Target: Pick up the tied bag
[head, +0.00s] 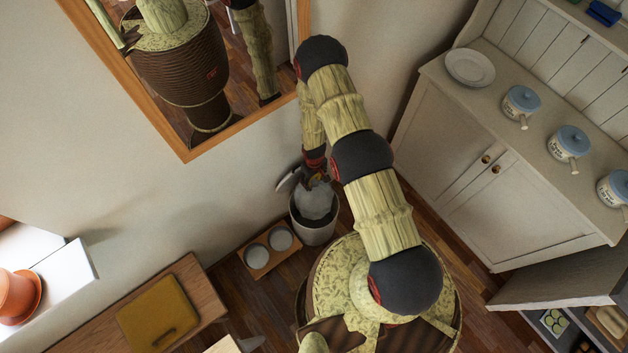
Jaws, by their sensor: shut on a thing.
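The tied bag (314,204) is whitish grey and sits in the mouth of a light grey bin (315,232) on the floor, near the wall. My gripper (312,182) reaches down from above and is shut on the top of the bag. The fingertips are small and partly hidden by my arm, so the exact grip is hard to see. The bag's lower part is hidden inside the bin.
A wooden stand with two round bowls (257,256) is just left of the bin. A wooden table with a yellow board (158,314) is at lower left. A cream cabinet (480,170) stands right. A framed mirror (262,112) hangs above.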

